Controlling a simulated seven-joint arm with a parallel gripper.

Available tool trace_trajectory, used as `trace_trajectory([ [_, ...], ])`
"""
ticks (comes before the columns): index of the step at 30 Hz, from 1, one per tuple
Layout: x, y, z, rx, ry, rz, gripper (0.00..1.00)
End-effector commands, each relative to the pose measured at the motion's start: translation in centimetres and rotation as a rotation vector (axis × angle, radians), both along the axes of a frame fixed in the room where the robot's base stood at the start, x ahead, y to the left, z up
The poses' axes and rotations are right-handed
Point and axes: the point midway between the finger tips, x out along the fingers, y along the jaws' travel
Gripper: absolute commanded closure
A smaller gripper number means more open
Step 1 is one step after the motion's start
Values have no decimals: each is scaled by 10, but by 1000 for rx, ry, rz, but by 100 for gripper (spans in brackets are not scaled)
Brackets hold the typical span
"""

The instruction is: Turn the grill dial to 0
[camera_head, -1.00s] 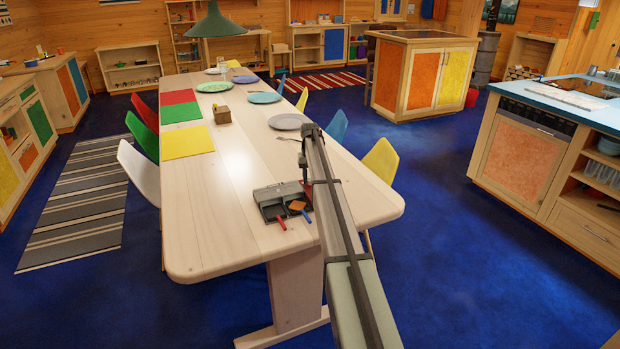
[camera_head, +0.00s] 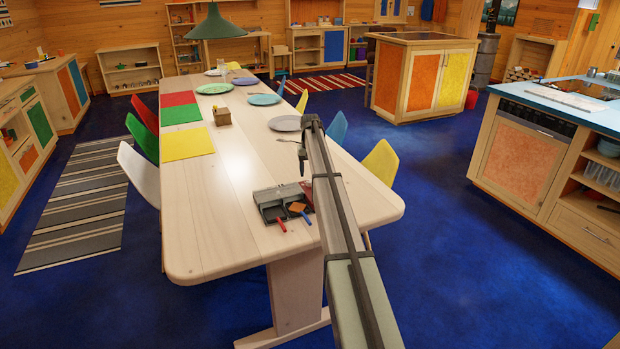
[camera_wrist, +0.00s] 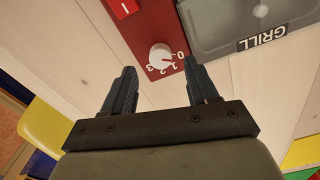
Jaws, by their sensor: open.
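The white round dial (camera_wrist: 161,55) sits on a red panel (camera_wrist: 134,32) beside the grey grill (camera_wrist: 222,22), which is labelled GRILL. Numbers 0 to 3 ring the dial. A small red mark on it points toward the 0–1 side; I cannot tell the exact setting. My gripper (camera_wrist: 162,66) is open, with one finger on either side of the dial in the wrist view, and no clear contact shows. In the head view the grill (camera_head: 270,196) lies on the table's near right part, and my arm hides most of the red panel.
The wooden table (camera_head: 220,240) is clear at its near left. Two small pans with a red handle (camera_head: 282,225) and a blue handle (camera_head: 306,217) stick out of the grill. Plates and coloured mats lie farther back. A yellow chair (camera_head: 381,162) stands at the right edge.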

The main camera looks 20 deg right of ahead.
Motion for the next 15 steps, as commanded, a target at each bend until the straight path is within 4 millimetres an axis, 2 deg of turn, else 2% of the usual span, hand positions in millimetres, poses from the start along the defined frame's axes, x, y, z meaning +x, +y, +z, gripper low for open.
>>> trace_trajectory([
  [3,1,0,26,-1,-2,0,42],
  [9,1,0,62,-1,-2,0,42],
  [15,1,0,86,0,-1,0,42],
])
